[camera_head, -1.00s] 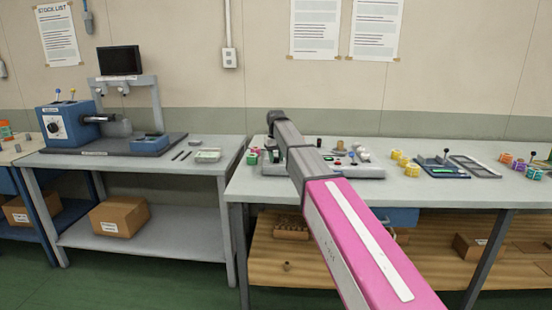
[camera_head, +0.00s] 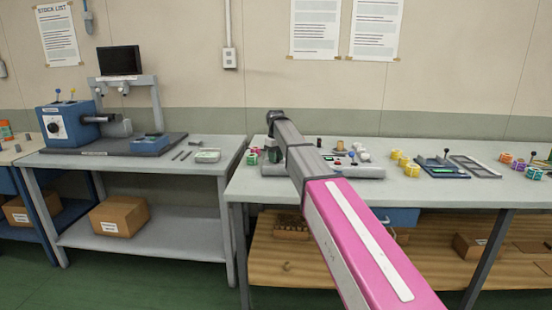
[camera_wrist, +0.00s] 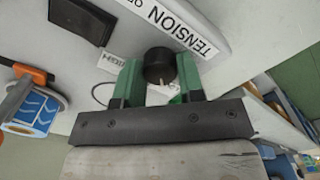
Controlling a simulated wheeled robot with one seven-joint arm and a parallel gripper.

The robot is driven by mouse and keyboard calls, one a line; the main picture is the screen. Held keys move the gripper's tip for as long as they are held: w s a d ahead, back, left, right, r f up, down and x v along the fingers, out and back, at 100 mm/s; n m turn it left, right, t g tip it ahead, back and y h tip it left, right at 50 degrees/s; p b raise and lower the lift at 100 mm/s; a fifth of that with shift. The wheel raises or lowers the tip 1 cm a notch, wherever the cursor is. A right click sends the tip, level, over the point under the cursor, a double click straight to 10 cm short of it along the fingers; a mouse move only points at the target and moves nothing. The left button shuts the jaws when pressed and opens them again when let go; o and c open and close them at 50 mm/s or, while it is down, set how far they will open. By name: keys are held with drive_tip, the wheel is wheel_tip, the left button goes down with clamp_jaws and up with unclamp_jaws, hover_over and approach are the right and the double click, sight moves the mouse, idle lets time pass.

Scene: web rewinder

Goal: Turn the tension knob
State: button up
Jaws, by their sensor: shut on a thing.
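The tension knob (camera_wrist: 159,62) is a round black knob in the wrist view. It sits on a pale panel beside a white label (camera_wrist: 178,27) whose visible word is TENSION. A small pale mark shows at the knob's near edge. My gripper (camera_wrist: 159,76) has green fingers, one on each side of the knob, and is shut on it. In the head view, my arm reaches over the rewinder (camera_head: 360,172) on the right bench and hides part of it. The knob cannot be made out there.
In the wrist view, an orange part with a blue label roll (camera_wrist: 32,112) stands to the left, and a dark block (camera_wrist: 82,20) above it. In the head view, yellow rolls (camera_head: 411,169) and a small fixture (camera_head: 442,167) lie right of the rewinder. Another bench (camera_head: 222,170) stands left, past a gap.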

drive_tip(key=o, duration=0.9)
drive_tip(key=shift+r, duration=0.1)
wheel_tip(320, 180, up, 11)
drive_tip(key=shift+f, duration=0.15)
drive_tip(key=shift+s, duration=0.1)
